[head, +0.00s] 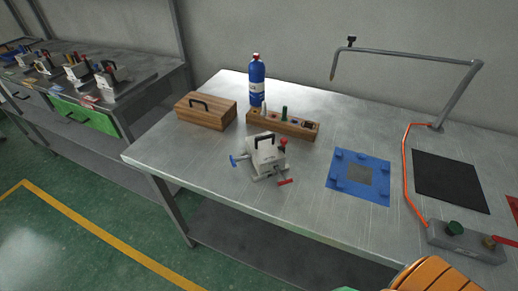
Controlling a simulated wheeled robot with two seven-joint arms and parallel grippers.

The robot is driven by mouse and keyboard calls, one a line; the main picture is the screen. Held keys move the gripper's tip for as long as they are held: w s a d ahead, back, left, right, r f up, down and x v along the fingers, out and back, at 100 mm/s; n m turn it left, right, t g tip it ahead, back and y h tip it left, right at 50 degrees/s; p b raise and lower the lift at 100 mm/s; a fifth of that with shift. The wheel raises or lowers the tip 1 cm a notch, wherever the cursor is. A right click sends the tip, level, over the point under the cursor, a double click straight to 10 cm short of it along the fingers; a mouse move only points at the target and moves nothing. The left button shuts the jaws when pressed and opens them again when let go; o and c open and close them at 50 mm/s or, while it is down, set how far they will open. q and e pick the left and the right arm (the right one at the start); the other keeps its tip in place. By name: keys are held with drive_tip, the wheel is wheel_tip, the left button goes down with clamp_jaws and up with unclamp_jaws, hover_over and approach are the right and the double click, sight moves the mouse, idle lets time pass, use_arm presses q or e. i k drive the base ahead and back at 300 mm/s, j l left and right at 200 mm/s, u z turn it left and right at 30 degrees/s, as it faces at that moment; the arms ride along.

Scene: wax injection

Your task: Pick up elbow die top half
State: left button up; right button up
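A pale grey metal die (265,156) stands on the steel workbench, left of the bench's middle. It has a black handle on top, a red knob at its upper right, a blue lever at its left and a red lever at its lower right. Its upper part with the black handle appears seated on the lower part; the seam is too small to make out. I cannot tell from its shape whether it is the elbow die. Neither of my grippers is in view.
Behind the die stand a wooden holder (283,125) with small tools, a wooden box (206,111) and a blue bottle (257,80). Right are a blue fixture mat (357,177), an orange hose (405,175) and a black mat (450,181). More dies stand on the left bench.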

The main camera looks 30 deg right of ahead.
sight(263, 147)
drive_tip(key=z, duration=0.9)
drive_tip(key=k+j+z, duration=0.2)
drive_tip(key=j+z, duration=0.2)
drive_tip(key=u, duration=0.1)
